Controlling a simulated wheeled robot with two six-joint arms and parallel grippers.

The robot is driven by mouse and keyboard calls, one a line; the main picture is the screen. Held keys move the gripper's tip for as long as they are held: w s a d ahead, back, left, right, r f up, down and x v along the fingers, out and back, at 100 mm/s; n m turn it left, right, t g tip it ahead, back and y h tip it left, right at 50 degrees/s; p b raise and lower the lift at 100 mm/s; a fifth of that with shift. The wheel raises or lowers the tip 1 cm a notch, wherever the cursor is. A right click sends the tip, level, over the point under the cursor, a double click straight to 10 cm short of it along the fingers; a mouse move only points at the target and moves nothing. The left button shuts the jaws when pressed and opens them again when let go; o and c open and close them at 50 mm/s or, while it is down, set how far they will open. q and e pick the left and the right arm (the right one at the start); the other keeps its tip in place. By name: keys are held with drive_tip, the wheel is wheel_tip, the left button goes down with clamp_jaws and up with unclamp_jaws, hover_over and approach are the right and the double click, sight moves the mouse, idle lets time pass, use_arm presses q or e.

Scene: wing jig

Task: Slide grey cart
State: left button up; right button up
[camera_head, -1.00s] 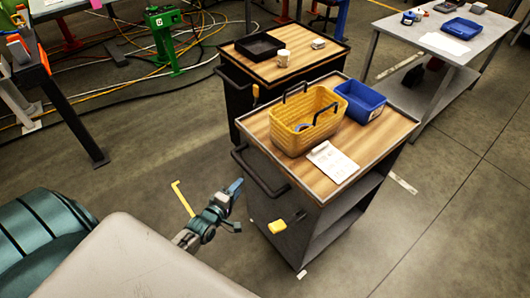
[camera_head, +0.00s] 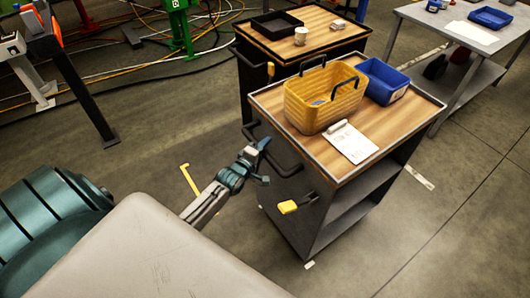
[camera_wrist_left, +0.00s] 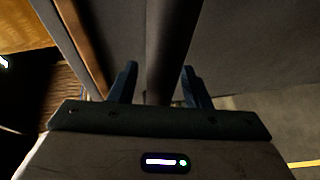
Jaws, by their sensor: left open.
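The grey cart (camera_head: 397,122) stands in the middle of the head view, with a wood-coloured top and dark sides. Its dark bar handle (camera_head: 290,174) sticks out on the side facing my left arm. My left gripper (camera_head: 265,161) is at this handle, its fingers apart. In the left wrist view a dark bar (camera_wrist_left: 168,45) runs between the two open fingers (camera_wrist_left: 160,82). Whether the fingers touch it I cannot tell. My right gripper is not in view.
On the cart are a yellow basket (camera_head: 322,103), a blue bin (camera_head: 384,80) and a white paper (camera_head: 352,143). A second cart (camera_head: 340,35) stands close behind. A grey table (camera_head: 425,17) is at the upper right. Floor at the lower right is clear.

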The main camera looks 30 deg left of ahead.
use_arm(q)
drive_tip(key=shift+w, duration=0.3)
clamp_jaws()
drive_tip(key=shift+s, duration=0.1)
